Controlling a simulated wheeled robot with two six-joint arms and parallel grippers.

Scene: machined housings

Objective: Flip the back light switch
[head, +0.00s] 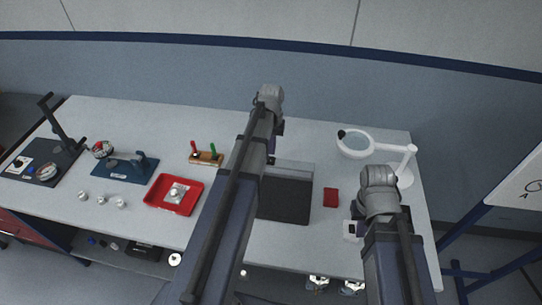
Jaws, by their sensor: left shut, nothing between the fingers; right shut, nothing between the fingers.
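A small white box (350,229) with a dark mark stands at the right of the bench, just left of my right arm. It may carry a light switch, but it is too small to tell, and no switch is clearly readable. My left gripper (272,159) is mostly hidden by its own wrist and hangs over the back middle of the bench, behind a dark mat. My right gripper (355,209) shows only as a small dark part beside its wrist, close to the white box. I cannot tell whether it touches. Both are shut and empty.
A white ring lamp (356,144) stands at the back right. A red block (330,197) lies beside the dark mat (285,199). A red tray (174,207) holds a metal housing; left of it are a blue fixture (125,168) and a dark stand (44,165). A blue-grey wall panel rises behind.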

